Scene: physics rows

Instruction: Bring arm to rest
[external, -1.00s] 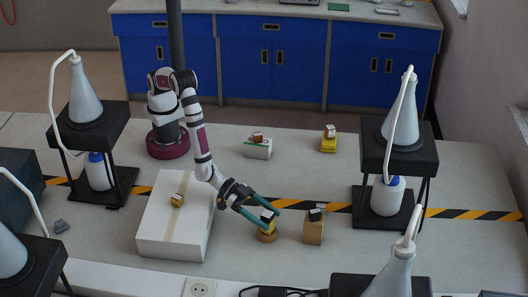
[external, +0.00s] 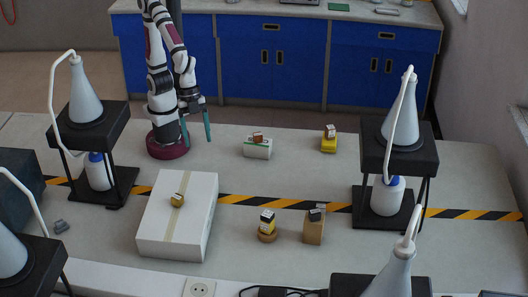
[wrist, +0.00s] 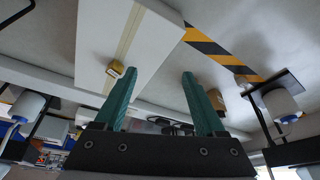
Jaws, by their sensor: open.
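My gripper (external: 196,129) hangs beside my own base at the back left of the table, fingers pointing down. Its two teal fingers are apart with nothing between them. The wrist view also shows my gripper (wrist: 155,90) open and empty. My arm is folded up above its base. A small yellow and black block with a white top (external: 267,220) sits on a round wooden piece (external: 267,237) at the front middle of the table, clear of the gripper.
A white box (external: 160,238) with a small yellow block (external: 177,200) stands in front of my base. A cardboard box (external: 314,230), a small white box (external: 258,149) and a yellow block (external: 329,144) stand farther right. Black stands with flasks (external: 86,95) (external: 398,120) flank the table.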

